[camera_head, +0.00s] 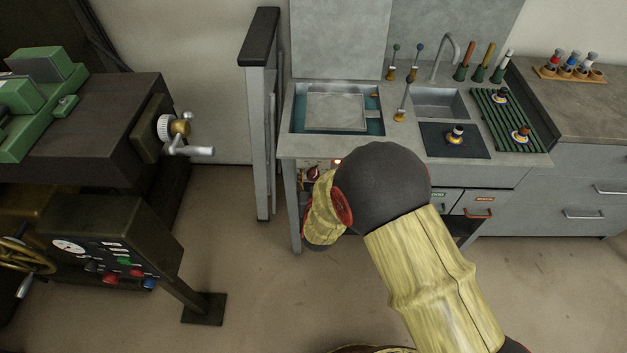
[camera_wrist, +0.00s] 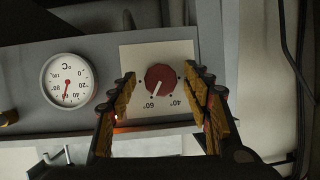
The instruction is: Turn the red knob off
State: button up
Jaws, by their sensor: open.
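The red knob (camera_wrist: 160,77) is on a pale square plate (camera_wrist: 135,58) in the wrist view. Its white pointer line points down and slightly left, near the 60° mark; a 40° mark is to the right. My gripper (camera_wrist: 159,74) is open, one finger on each side of the knob, with visible gaps on both sides. I cannot tell whether the fingertips reach its depth. In the head view, a small red knob (camera_head: 313,172) shows below the sink unit's counter, beside my arm; my fingers are hidden there.
A round °C gauge (camera_wrist: 68,81) with a red needle is left of the plate. A small orange-red light glows near my left finger. In the head view, a tall grey panel (camera_head: 262,130) stands left of the sink unit (camera_head: 300,145). Open floor lies in front.

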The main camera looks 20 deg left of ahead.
jog(key=c, duration=1.1)
jog(key=shift+c, duration=0.2)
